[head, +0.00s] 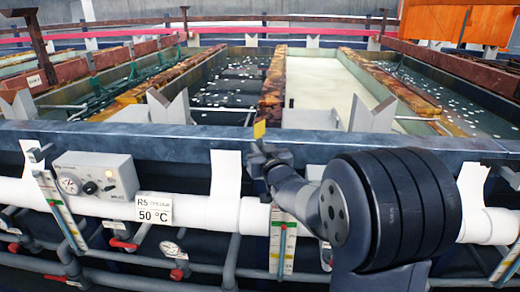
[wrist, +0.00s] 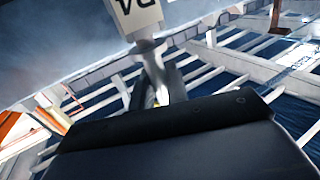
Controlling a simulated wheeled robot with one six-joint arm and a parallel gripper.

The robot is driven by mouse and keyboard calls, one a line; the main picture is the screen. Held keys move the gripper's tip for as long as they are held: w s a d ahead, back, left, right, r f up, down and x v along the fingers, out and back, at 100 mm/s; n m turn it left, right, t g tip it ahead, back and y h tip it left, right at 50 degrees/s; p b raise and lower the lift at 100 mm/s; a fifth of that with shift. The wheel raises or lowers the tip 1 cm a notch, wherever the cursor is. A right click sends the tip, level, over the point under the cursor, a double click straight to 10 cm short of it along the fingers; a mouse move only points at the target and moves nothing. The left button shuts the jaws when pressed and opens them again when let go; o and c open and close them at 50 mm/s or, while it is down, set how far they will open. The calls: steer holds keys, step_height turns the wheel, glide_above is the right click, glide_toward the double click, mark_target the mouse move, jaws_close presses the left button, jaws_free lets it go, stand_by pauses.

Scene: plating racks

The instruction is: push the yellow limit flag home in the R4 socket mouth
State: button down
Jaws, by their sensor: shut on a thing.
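The yellow limit flag (head: 260,128) stands up from the tips of my gripper (head: 262,150) in the head view, in front of the blue front beam of the tanks. My gripper is shut on it. In the wrist view only a small yellow bit shows between the jaws of my gripper (wrist: 160,85). A white plate with dark lettering (wrist: 136,14), cut off by the top edge and apparently reading R4, is just beyond the fingertips. I cannot make out the socket mouth in either view, nor whether the flag touches it.
The blue beam (head: 120,132) runs across in front of the open tanks. Below it are a white pipe (head: 195,208), a control box with a dial (head: 97,178), an R5 50 °C sign (head: 154,208) and several red-handled valves. A pale-filled tank (head: 325,85) lies behind the gripper.

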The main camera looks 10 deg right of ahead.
steer(key=shift+f+b, duration=0.4)
steer(key=shift+f, duration=0.1)
steer(key=c, duration=1.3)
jaws_free()
steer(key=s+d, duration=0.1)
steer(key=s, duration=0.9)
steer(key=shift+s, duration=0.4)
steer(key=shift+d, duration=0.1)
steer(key=w, duration=0.7)
steer(key=w+a, duration=0.1)
steer(key=w, duration=0.3)
steer(key=shift+a, duration=0.1)
steer(key=shift+r+p, duration=0.35)
steer(key=shift+p, duration=0.1)
steer(key=shift+s+r, duration=0.1)
steer(key=shift+r, duration=0.05)
steer(key=shift+s, duration=0.1)
